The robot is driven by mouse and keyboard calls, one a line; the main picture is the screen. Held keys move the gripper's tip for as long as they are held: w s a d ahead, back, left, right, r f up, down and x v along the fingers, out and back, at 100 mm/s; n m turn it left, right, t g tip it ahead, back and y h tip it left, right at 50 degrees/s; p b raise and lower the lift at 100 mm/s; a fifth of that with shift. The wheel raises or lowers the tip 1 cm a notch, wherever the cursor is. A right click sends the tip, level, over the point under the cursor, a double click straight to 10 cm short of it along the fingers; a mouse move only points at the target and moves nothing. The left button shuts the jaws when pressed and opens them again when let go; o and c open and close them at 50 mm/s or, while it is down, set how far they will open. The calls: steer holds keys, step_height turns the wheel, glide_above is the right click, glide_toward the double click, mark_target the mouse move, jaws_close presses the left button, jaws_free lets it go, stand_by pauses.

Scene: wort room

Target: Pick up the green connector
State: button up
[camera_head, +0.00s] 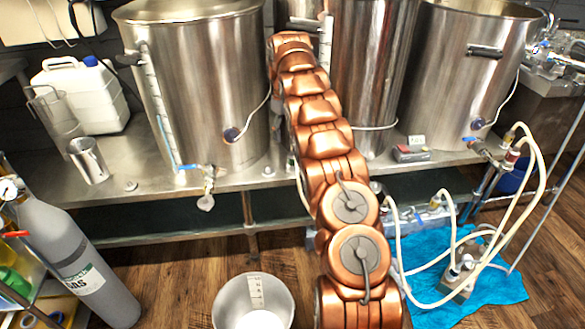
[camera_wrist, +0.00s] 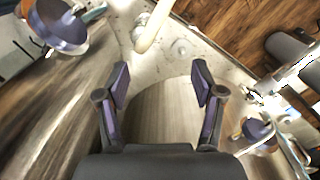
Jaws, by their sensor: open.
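I cannot make out a green connector in either view. My gripper (camera_wrist: 161,84) shows in the wrist view with its two purple-padded fingers spread apart. Nothing is held between them. A pale hose (camera_wrist: 154,24) with a metal fitting at its side lies beyond the fingers, on a light metal surface (camera_wrist: 217,67). In the head view my copper-coloured arm reaches back between the steel kettles, and my gripper is hidden there.
Large steel kettles (camera_head: 203,80) stand on a steel bench (camera_head: 235,178), with a white jug (camera_head: 82,95) at left. A gas cylinder (camera_head: 72,262), a bucket (camera_head: 230,300) and a blue cloth (camera_head: 505,288) with a pump and hoses are on the floor. Wooden floor between them is clear.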

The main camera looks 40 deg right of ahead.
steer(key=b, duration=0.1)
glide_above(293, 150)
steer(key=f, duration=0.4)
steer(key=shift+w+a+f, duration=0.2)
steer(key=shift+w+f, duration=0.1)
steer(key=shift+w, duration=0.05)
steer(key=shift+s+d+f+b, duration=0.15)
steer(key=shift+f+b, duration=0.35)
steer(key=shift+f, duration=1.45)
steer(key=shift+s+d+f+b, duration=0.1)
steer(key=shift+f+b, duration=0.35)
steer(key=shift+f, duration=1.5)
jaws_close()
